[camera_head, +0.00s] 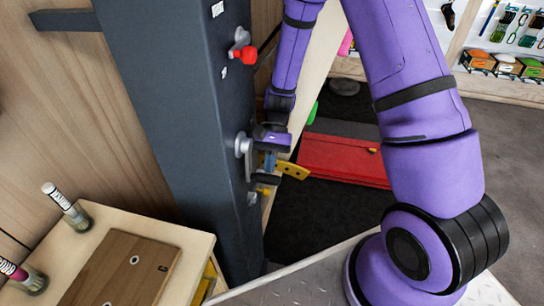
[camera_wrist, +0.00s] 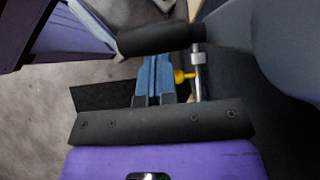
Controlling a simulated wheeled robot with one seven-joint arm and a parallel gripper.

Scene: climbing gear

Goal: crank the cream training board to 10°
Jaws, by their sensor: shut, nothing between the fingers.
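My gripper (camera_head: 269,167) is beside the dark grey post, with its blue fingers pointing down. In the wrist view its fingers (camera_wrist: 155,65) are together with nothing between them. Their tips are close to a black cylindrical crank grip (camera_wrist: 160,39); I cannot tell whether they touch it. The grip (camera_head: 268,180) sits just below the fingertips in the head view. A metal rod (camera_wrist: 198,75) runs from the grip's end. The crank's grey hub (camera_head: 243,145) is on the post. The cream board (camera_head: 321,66) seems to show only as a narrow edge behind my arm; its angle cannot be read.
The dark grey post (camera_head: 180,100) carries a red-knobbed fitting (camera_head: 246,54) higher up. A yellow holed plate (camera_head: 292,170) sticks out near the crank. A wooden stand (camera_head: 197,243) with bottles is at lower left. A red case (camera_head: 343,160) lies on the floor behind.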

